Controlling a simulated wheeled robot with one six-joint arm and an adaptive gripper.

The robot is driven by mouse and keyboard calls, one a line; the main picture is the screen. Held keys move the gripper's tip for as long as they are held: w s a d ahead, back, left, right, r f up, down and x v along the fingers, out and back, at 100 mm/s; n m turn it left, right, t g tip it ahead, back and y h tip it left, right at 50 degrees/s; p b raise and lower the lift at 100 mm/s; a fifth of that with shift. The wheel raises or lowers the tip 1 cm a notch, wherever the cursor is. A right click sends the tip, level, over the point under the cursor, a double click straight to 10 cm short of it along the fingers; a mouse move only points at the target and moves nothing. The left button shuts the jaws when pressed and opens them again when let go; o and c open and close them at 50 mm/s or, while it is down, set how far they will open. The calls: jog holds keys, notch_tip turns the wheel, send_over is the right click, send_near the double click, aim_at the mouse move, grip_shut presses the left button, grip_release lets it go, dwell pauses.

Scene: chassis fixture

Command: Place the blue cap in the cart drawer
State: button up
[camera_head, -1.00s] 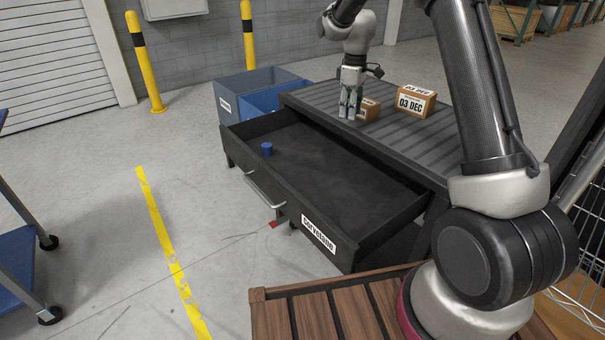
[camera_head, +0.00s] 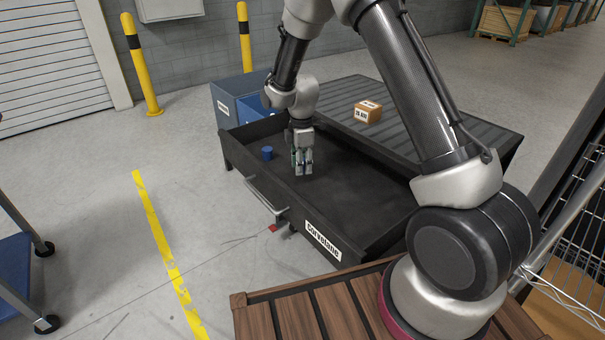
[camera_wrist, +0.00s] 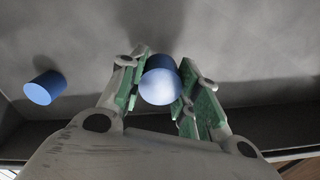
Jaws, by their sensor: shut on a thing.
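The cart drawer (camera_head: 350,190) is pulled open, dark and mostly empty. My gripper (camera_head: 302,172) is over the left part of the drawer, pointing down. In the wrist view, my gripper (camera_wrist: 160,92) is shut on a blue cap (camera_wrist: 160,86), held between the green finger pads. The held cap cannot be made out in the head view. A second blue cap (camera_head: 267,153) stands on the drawer floor to the left of my gripper. It also shows at the left of the wrist view (camera_wrist: 44,88), apart from the fingers.
A cardboard box (camera_head: 368,112) sits on the ribbed cart top (camera_head: 465,135). Blue bins (camera_head: 228,107) stand behind the drawer's left end. The drawer walls rise around its floor, which is clear to the right of my gripper.

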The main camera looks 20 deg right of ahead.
aim_at(302, 180)
jog(key=shift+f, duration=1.85)
jog(key=o, duration=0.7)
jog(key=shift+f, duration=0.1)
jog(key=shift+c, duration=0.2)
notch_tip(302, 180, up, 12)
jog(key=shift+d+r, duration=0.1)
jog(key=shift+r, duration=0.15)
jog(key=s+d+r+m+t, duration=0.1)
jog(key=s+d+r+m, duration=0.2)
jog(key=r, duration=0.3)
jog(key=s+d+r+m, duration=0.2)
jog(key=s+d+r, duration=0.15)
jog(key=r, duration=0.35)
jog(key=s+d+r+m+t, duration=0.1)
jog(key=s+d+r+m, duration=0.1)
jog(key=s, duration=0.7)
jog(key=s+d+r+m+t, duration=0.1)
jog(key=s+d+r+m, duration=0.2)
jog(key=s+m, duration=0.3)
jog(key=s+d+r+m+t, duration=0.1)
jog(key=s+d+r+m, duration=0.2)
jog(key=s, duration=0.8)
jog(key=shift+s+d+r+m, duration=0.15)
jog(key=shift+s+r+m, duration=0.25)
jog(key=shift+m, duration=0.6)
